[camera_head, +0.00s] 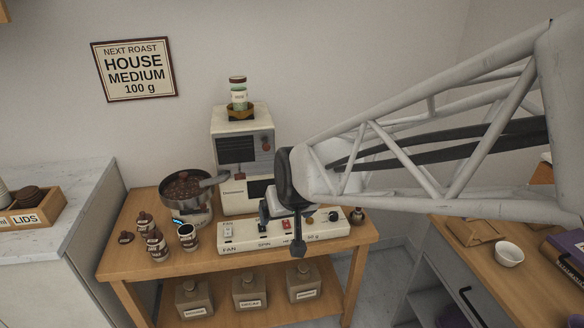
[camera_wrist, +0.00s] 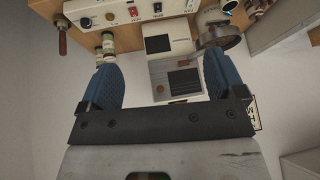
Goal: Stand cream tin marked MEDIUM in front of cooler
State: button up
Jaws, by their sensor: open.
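Several small cream tins with brown bands stand at the left of the cart in the head view: a front tin (camera_head: 157,244), an open tin (camera_head: 188,237) and a rear tin (camera_head: 145,222). Their markings are too small to read. In the wrist view, small cream and green containers (camera_wrist: 108,44) show near the left fingertip. A pan of dark beans (camera_head: 184,187) stands behind the tins; I cannot tell whether it is the cooler. My gripper (camera_wrist: 160,64) is open and empty, its blue fingers spread above the cart; the arm partly hides the cart in the head view.
A white machine (camera_head: 242,150) carries stacked containers (camera_head: 238,93). A long control panel (camera_head: 250,237) lies along the front. Labelled canisters (camera_head: 249,289) stand on the lower shelf. A lids crate (camera_head: 40,218) is on the left counter; a white bowl (camera_head: 509,254) is on the right.

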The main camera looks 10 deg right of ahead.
jog(key=s+d+r+g+h, duration=0.1)
jog(key=s+d, duration=0.3)
jog(key=s, duration=0.4)
jog(key=s+d+r+m+g, duration=0.1)
jog(key=s+d+r+g, duration=0.1)
jog(key=s, duration=0.7)
jog(key=d+r, duration=0.1)
jog(key=d, duration=0.1)
jog(key=shift+d+r+h, duration=0.2)
jog(key=shift+d+h, duration=0.2)
